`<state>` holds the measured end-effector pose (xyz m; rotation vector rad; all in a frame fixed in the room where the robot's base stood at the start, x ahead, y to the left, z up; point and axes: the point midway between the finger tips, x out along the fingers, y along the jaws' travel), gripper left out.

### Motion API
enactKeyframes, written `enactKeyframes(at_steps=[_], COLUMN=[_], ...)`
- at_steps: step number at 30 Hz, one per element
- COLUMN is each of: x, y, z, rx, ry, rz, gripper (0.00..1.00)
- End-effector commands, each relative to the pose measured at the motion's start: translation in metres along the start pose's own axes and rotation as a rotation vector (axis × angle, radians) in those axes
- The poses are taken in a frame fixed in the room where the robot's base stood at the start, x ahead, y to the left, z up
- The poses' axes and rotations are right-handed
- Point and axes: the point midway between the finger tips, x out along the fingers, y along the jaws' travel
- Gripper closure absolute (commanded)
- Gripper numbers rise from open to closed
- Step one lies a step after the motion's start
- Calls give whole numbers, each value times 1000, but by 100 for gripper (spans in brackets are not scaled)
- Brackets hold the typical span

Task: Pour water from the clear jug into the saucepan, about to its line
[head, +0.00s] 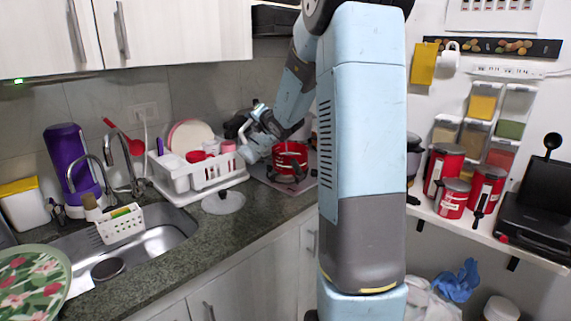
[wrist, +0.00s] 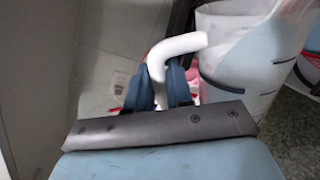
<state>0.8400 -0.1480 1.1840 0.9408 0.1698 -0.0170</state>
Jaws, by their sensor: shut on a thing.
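My gripper (wrist: 161,78) is shut on the white handle of the clear jug (wrist: 232,45). In the wrist view the two blue fingers lie on either side of the handle, and the translucent jug body is to their right. I cannot tell the water level or the jug's tilt. The red saucepan (head: 290,153) stands on the dark hob area at the back of the counter in the head view. My forearm reaches down just left of it, and I cannot make out the jug clearly there. The saucepan's inside and its line are not visible.
A white dish rack (head: 197,172) stands left of my arm. A round glass lid (head: 223,202) lies on the counter (head: 215,235) in front of it. The sink (head: 140,250) is further left. Red canisters (head: 444,165) stand on the right shelf. My column hides the counter's right end.

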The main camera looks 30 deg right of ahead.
Motion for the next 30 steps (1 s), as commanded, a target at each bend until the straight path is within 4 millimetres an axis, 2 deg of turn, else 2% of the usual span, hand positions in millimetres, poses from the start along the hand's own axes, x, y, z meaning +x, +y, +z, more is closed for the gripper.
enactKeyframes(at_steps=[30], x=[1], y=[5], z=[1], rx=[28], ry=[9], rz=[5], gripper=[100])
